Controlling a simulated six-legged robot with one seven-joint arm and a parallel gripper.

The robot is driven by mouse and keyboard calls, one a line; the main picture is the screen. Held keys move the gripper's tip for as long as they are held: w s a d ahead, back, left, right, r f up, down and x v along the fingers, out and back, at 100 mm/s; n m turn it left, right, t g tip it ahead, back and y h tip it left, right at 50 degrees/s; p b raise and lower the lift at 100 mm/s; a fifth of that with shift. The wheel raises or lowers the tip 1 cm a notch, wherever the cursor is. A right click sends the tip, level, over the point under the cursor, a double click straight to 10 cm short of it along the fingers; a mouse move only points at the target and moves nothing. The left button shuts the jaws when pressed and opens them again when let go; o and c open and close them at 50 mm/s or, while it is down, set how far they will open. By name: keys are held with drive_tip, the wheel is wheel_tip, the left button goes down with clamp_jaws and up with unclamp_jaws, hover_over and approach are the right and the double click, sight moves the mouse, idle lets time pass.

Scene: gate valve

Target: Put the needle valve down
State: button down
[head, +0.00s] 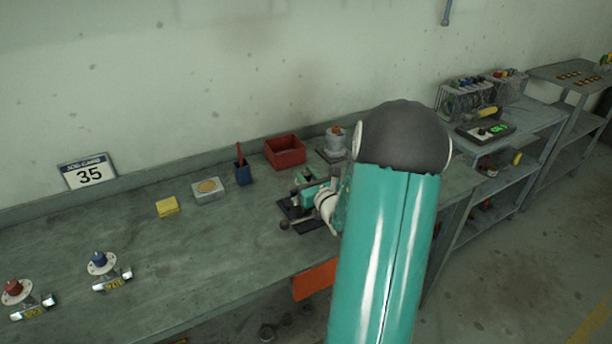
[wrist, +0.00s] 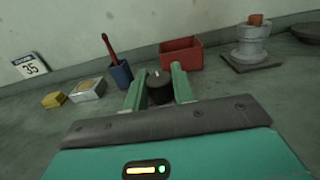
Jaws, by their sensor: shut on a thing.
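The needle valve (wrist: 160,92) shows in the wrist view as a dark round knob with a pale mark on top, between the two teal fingers. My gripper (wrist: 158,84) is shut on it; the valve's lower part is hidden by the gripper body. In the head view my gripper (head: 308,182) is at the workbench (head: 130,235), right of its middle, over a dark metal fixture (head: 290,209) with a bar handle. My arm hides part of this area, and I cannot tell whether the valve touches the fixture or the bench.
Behind my gripper stand a red bin (head: 285,152) and a grey flanged fitting (head: 335,145). A blue cup (head: 243,174), a grey box (head: 208,190) and a yellow block (head: 167,207) stand left. Blue-knobbed (head: 99,262) and red-knobbed (head: 15,291) valves are at far left. Bench space between is clear.

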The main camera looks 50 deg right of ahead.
drive_tip(key=c, duration=1.2)
unclamp_jaws()
drive_tip(key=shift+f, duration=0.1)
drive_tip(key=shift+o, duration=0.2)
